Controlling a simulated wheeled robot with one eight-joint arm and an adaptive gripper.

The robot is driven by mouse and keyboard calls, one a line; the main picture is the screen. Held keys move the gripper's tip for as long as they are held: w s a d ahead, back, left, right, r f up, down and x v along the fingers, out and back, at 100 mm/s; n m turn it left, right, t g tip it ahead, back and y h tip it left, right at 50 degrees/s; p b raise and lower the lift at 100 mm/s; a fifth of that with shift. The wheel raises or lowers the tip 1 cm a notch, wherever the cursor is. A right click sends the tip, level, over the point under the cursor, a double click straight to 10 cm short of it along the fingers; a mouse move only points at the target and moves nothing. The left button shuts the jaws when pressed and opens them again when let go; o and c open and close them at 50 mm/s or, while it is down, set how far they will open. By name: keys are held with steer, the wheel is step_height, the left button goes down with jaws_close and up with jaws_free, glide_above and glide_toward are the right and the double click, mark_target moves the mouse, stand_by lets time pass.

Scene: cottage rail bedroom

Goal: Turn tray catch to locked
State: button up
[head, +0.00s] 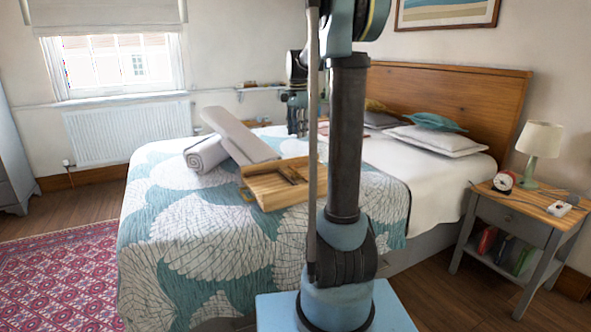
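A wooden tray (272,200) lies on the bed, in the middle of the head view. A small brass-coloured fitting (247,195) shows at its left end, and thin dark parts lie across its inside. I cannot tell which part is the catch or how it is turned. My gripper (297,132) points down above the bed, behind the tray in the picture and apart from it. It is too small and dark to show whether its fingers are open or shut. My own arm column hides the tray's right side.
A grey rolled towel (205,154) and a long pale grey padded piece (238,134) lie left of and behind the tray on the patterned bedspread (190,235). Pillows (440,140) lie by the headboard. A nightstand (520,215) with a lamp (540,142) stands right. Floor is open at left.

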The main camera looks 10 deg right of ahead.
steer(key=m, duration=0.1)
glide_above(295, 173)
steer(key=f, duration=1.2)
steer(key=w+f, duration=0.1)
steer(key=f, duration=0.5)
steer(key=shift+d, duration=0.15)
steer(key=shift+c, duration=0.6)
jaws_close()
